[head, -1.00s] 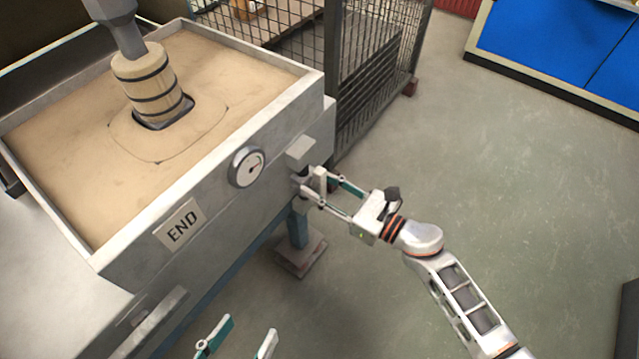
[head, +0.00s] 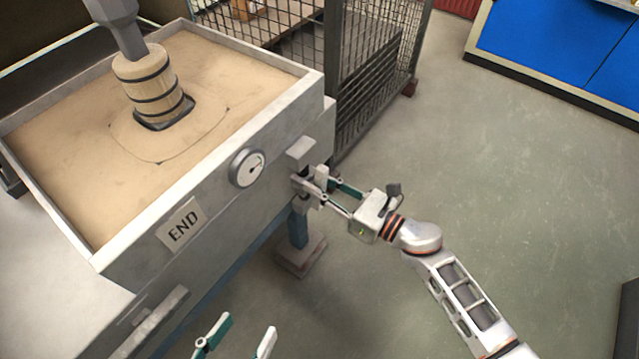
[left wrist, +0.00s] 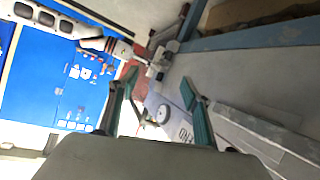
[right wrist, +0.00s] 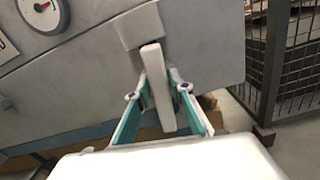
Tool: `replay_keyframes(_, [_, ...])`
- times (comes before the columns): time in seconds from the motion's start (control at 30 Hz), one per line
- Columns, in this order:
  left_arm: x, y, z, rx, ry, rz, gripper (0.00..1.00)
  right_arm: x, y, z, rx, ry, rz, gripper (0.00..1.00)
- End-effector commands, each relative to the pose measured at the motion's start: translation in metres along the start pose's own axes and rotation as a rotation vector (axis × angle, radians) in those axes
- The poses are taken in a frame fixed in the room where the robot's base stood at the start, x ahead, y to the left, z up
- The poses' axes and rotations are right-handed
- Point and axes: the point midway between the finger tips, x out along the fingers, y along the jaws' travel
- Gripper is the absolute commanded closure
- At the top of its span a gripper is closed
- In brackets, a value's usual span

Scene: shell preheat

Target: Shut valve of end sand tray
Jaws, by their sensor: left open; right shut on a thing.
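The sand tray marked END (head: 180,226) holds sand with a banded wooden form standing in it. Its valve has a pale bar handle (head: 321,177) on the tray's right side, below a grey block (head: 300,152). My right gripper (head: 318,187) is shut on the handle. In the right wrist view the handle (right wrist: 158,88) stands nearly upright, slightly tilted, between the green finger pads. The valve body behind it is mostly hidden. My left gripper (head: 243,333) is open and empty, low in front of the tray; it also shows in the left wrist view (left wrist: 158,86).
A round dial gauge (head: 247,168) sits on the tray's front wall, left of the valve. A wire mesh cage (head: 375,70) stands behind the valve. Blue cabinets (head: 560,45) are at the back right. The floor to the right is clear.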

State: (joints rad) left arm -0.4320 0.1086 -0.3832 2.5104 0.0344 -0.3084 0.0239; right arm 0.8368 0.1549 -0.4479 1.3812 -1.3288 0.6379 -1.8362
Motion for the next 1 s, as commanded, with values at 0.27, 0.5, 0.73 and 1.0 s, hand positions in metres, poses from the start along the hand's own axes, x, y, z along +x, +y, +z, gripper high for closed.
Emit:
replay_keyframes(0.27, [-0.001, -0.006, -0.005, 0.041, 0.0, -0.01, 0.51, 0.0, -0.004, 0.001, 0.239, 0.001, 0.0, 1.0])
replay_keyframes(0.5, [-0.002, -0.01, -0.008, 0.089, -0.005, -0.014, 0.51, 0.0, -0.007, 0.0, 0.467, 0.001, 0.0, 1.0])
replay_keyframes(0.73, [-0.003, -0.02, -0.011, 0.143, -0.01, -0.028, 0.51, 0.0, -0.009, -0.002, 0.686, 0.001, 0.0, 1.0])
replay_keyframes(1.0, [-0.005, -0.021, -0.011, 0.157, -0.017, -0.032, 0.51, 0.0, -0.012, -0.005, 0.943, 0.001, 0.0, 1.0])
